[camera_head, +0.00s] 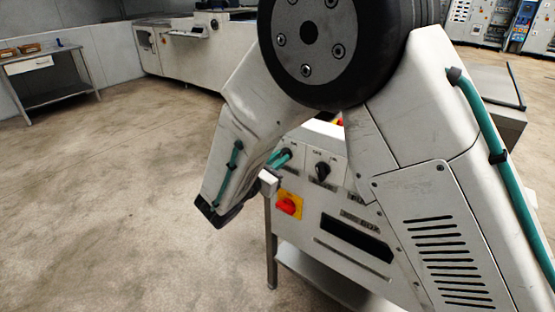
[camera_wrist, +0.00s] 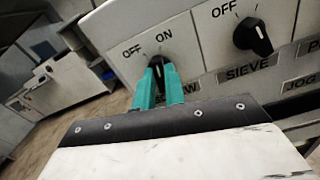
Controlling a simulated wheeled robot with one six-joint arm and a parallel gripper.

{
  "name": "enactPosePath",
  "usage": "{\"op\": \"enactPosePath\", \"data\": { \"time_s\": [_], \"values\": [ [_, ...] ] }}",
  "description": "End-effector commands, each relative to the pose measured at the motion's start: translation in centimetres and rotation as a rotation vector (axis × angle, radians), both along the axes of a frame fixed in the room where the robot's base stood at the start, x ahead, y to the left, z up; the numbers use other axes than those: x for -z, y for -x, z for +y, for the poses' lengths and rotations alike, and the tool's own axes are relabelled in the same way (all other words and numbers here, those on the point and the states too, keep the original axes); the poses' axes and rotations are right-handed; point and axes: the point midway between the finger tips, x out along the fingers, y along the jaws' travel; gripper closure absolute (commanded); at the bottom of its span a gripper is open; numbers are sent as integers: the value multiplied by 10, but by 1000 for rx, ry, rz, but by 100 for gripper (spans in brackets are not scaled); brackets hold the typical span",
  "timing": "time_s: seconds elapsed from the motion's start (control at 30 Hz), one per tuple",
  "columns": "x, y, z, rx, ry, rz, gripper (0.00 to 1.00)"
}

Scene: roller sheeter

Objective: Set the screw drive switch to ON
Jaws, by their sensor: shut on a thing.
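The screw drive switch (camera_wrist: 157,62) is a small black rotary knob on the light grey panel, under the OFF and ON marks. In the head view my gripper (camera_head: 284,157) reaches the upper left of the machine's control panel (camera_head: 309,205). The fingers cover much of the knob, so I cannot tell exactly which mark it points to.
The black SIEVE knob (camera_wrist: 253,36) sits close by on the right. A red switch on a yellow plate (camera_head: 289,204) is below, near my wrist. A JOG label (camera_wrist: 300,84) shows further right. Open concrete floor lies to the left, with a side table (camera_head: 50,62) beyond.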

Motion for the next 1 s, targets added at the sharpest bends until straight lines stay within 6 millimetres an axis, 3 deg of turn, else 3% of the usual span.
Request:
{"op": "enactPosePath", "data": {
  "time_s": [0.4,0.93,0.97,1.0],
  "values": [
    [1,1,0,-2,-147,-114,100],
    [1,1,0,-1,-166,-129,100],
    [1,1,0,-1,-166,-129,83],
    [1,1,0,-1,-166,-129,72]
  ]
}}
